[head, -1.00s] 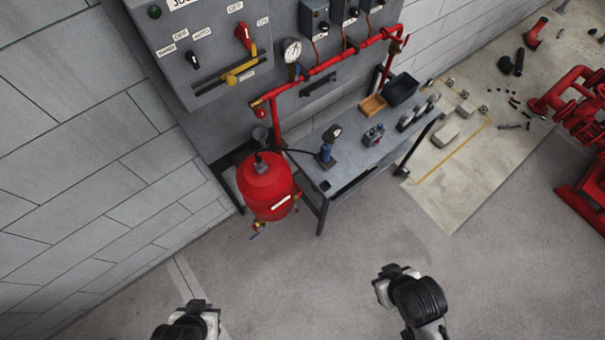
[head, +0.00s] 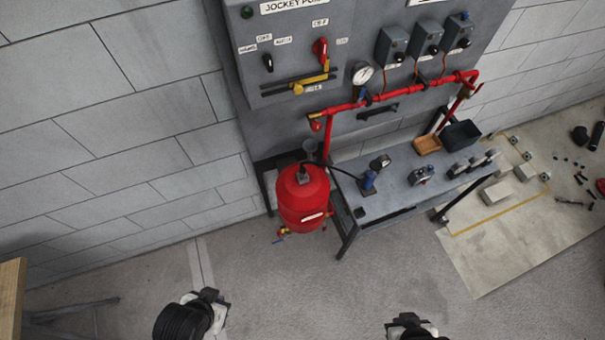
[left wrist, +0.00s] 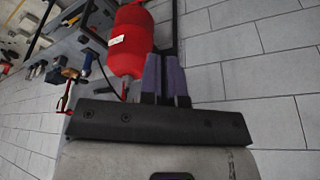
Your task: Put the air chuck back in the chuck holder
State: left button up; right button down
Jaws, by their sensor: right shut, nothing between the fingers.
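A red tank (head: 303,197) stands beside the bench; it also shows in the left wrist view (left wrist: 130,40). I cannot make out the air chuck for certain; the fitting on the tank top (head: 304,178) is too small to tell. I cannot pick out the chuck holder. My left gripper (head: 215,296) is low in front of the tank, apart from it; its purple fingers (left wrist: 165,78) are together and empty. My right gripper (head: 409,320) is shut and empty at the bottom edge.
The grey bench (head: 400,195) carries an orange tray (head: 428,145), a black bin (head: 461,135) and small fittings. A red pipe (head: 400,93) and a grey panel (head: 290,50) stand behind. A wooden-topped table (head: 12,300) is at far left. The floor before the bench is clear.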

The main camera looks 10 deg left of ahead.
pick_arm(q)
jog(key=o, duration=0.9)
jog(key=shift+a, duration=0.2)
jog(key=shift+d, duration=0.1)
